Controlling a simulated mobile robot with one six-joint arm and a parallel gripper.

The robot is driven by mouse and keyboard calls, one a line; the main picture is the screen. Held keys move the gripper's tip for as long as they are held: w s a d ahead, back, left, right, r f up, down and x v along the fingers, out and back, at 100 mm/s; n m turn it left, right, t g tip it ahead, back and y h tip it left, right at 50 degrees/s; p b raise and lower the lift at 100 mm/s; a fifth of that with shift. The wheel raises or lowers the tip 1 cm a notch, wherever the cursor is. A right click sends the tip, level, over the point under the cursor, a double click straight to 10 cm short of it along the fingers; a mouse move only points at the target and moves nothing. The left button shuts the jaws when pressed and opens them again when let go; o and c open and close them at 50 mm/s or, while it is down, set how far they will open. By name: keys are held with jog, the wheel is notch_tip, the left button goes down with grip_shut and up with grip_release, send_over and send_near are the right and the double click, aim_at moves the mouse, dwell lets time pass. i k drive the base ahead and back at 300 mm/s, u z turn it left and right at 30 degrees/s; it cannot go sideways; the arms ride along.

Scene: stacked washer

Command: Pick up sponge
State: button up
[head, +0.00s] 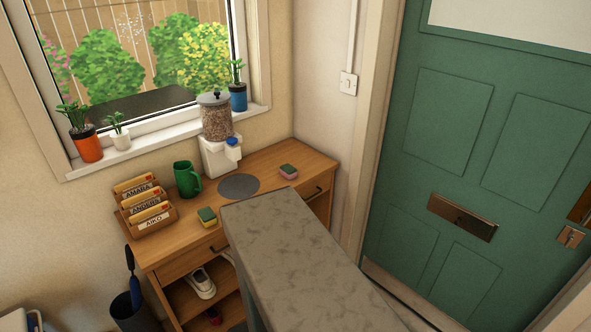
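Two sponges lie on the wooden cabinet top (262,160) in the head view. One is a yellow sponge with a green top (207,217), near the front left edge by the letter rack. My gripper is not in view.
A grey marbled slab (300,255) fills the lower middle and hides part of the cabinet. A green mug (187,179), grey round mat (238,186), pellet dispenser (217,135) and letter rack (145,206) are on the cabinet. A green door (460,150) is right.

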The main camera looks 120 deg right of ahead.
aim_at(289, 172)
jog(key=z, duration=0.05)
jog(key=k, duration=1.65)
jog(key=u, duration=1.95)
jog(key=k, duration=0.1)
jog(key=z, duration=3.25)
jog(key=i, duration=0.6)
jog(key=z, duration=0.05)
